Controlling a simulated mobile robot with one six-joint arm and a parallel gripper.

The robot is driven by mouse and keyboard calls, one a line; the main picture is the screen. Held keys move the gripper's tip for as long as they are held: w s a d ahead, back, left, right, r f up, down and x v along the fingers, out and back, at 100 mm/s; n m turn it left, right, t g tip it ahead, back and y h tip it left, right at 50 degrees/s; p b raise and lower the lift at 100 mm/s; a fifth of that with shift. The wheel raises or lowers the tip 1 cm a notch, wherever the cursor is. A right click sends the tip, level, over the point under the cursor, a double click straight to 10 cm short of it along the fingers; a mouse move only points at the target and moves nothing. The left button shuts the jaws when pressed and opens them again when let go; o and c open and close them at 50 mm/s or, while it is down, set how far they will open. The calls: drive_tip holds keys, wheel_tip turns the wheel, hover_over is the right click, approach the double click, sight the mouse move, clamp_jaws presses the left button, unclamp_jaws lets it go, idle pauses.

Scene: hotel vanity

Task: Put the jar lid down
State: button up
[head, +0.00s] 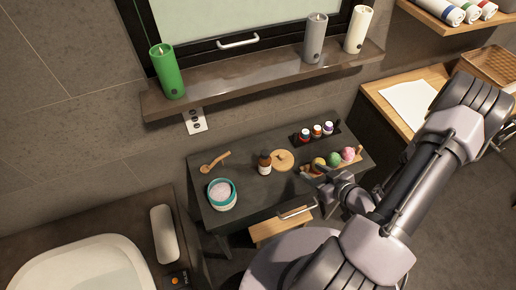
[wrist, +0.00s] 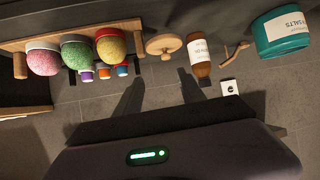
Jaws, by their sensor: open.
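The jar lid (head: 283,160), a round wooden disc with a small knob, lies on the dark vanity table (head: 240,180), just right of a brown bottle. It also shows in the wrist view (wrist: 163,44), beyond my fingers. My gripper (head: 312,174) is to the right and front of the lid in the head view. In the wrist view my gripper (wrist: 160,88) has its two dark fingers spread, with nothing between them. The teal jar (head: 222,194) stands at the table's left front, uncovered, with pale salts inside; its label shows in the wrist view (wrist: 282,32).
The brown bottle (head: 265,163) stands close to the lid. A wooden scoop (head: 215,161) lies at the back left. An open drawer (head: 280,225) juts out in front.

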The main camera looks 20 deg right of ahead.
drive_tip(key=a+f, duration=0.1)
drive_tip(key=a, duration=0.1)
drive_tip(key=b, duration=0.3)
approach(283, 156)
drive_tip(key=shift+y, duration=0.3)
drive_tip(key=x, duration=0.4)
drive_tip(key=shift+w+a+f, duration=0.15)
drive_tip(key=shift+w+f, duration=0.1)
drive_tip(key=shift+f, duration=0.1)
drive_tip(key=b+x, duration=0.1)
drive_tip(key=x, duration=0.2)
drive_tip(key=b+x, duration=0.1)
drive_tip(key=x, duration=0.1)
drive_tip(key=shift+w+f, duration=0.1)
drive_tip(key=shift+w, duration=0.35)
clamp_jaws()
